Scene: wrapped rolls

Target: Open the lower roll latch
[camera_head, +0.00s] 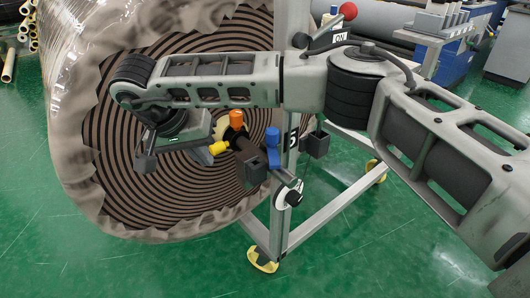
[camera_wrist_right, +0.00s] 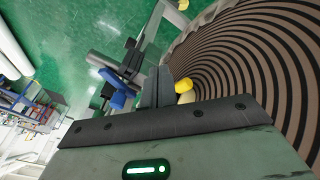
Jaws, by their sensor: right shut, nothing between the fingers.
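The lower latch is a small mechanism on the grey stand's post, in front of the wrapped roll's striped end (camera_head: 130,185). It has an orange knob (camera_head: 236,119), a yellow knob (camera_head: 218,148), a blue part (camera_head: 272,147) and a dark block (camera_head: 250,165). A black-tipped handle (camera_head: 293,197) sits below it. My right gripper (camera_head: 218,130) reaches it from the left, its fingertips close to the orange and yellow parts. In the right wrist view, the shut, empty fingers (camera_wrist_right: 158,88) lie between the yellow knob (camera_wrist_right: 184,88) and the blue part (camera_wrist_right: 117,92); contact is unclear. My left gripper is out of view.
An upper lever with a red ball (camera_head: 348,11) stands near an ON label (camera_head: 340,37). The stand's base (camera_head: 330,215) has yellow feet (camera_head: 263,260). Green floor (camera_head: 400,250) is free at the front. Blue machinery (camera_head: 458,55) stands at the back right.

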